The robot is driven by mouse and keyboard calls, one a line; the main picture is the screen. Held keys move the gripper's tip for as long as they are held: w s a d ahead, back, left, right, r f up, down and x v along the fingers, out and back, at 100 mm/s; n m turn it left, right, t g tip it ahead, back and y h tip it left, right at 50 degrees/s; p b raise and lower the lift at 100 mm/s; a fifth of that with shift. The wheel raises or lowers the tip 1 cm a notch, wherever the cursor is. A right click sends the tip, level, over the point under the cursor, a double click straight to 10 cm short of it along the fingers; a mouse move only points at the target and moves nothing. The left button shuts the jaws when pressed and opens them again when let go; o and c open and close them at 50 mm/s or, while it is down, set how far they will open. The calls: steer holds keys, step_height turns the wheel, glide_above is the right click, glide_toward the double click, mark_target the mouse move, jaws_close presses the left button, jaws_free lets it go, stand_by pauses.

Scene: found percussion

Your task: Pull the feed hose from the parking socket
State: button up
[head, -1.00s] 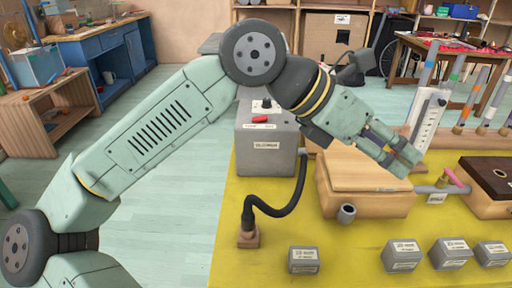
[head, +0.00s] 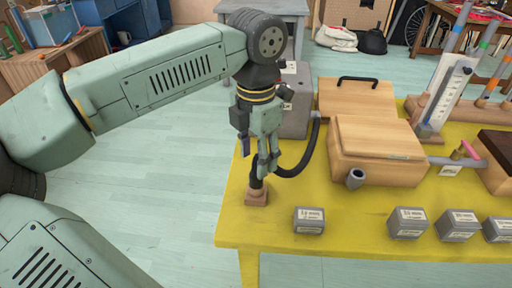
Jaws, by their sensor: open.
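The black feed hose (head: 296,171) curves from the grey box (head: 296,117) down to a small brown parking socket (head: 257,197) near the yellow table's front left corner. Its end stands upright in the socket. My gripper (head: 263,174) points down directly above the socket, with its open fingers at the hose's end. The fingers partly hide the hose end, and I cannot tell whether they touch it.
A wooden box (head: 378,150) with a grey pipe stub (head: 355,178) stands to the right. Several grey labelled blocks (head: 309,220) line the front of the yellow table (head: 350,231). Open floor lies left of the table.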

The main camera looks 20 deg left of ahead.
step_height(320, 180, down, 5)
steer(key=shift+f+b, duration=0.2)
steer(key=shift+b, duration=1.05)
steer(key=shift+c, duration=0.3)
jaws_close()
steer(key=shift+r, duration=0.25)
steer(key=shift+r+p, duration=0.9)
steer(key=shift+r, duration=0.2)
steer(key=shift+r, duration=0.1)
steer(key=shift+r+p, duration=0.9)
steer(key=shift+r, duration=0.6)
